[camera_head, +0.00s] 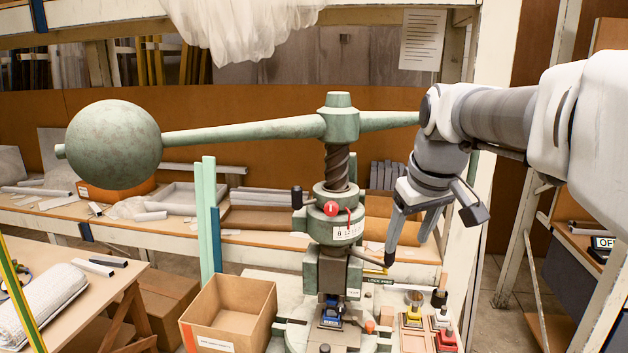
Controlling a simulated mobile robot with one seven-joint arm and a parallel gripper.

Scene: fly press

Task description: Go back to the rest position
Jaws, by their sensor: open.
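My gripper (412,250) hangs from my arm at the right, with its fingers spread, open and empty. It points down in front of the shelving, to the right of the press's screw column, and no contact shows. The green fly press (337,230) stands in the middle, with its long handle bar (245,131) running across and a large round ball weight (114,145) at the left end. A small blue part (331,314) sits at the press's base under the ram. The right part of the bar is hidden behind my arm.
An open cardboard box (230,312) stands left of the press. A wooden bench (120,272) is at the left. A white post (492,130) rises behind my arm.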

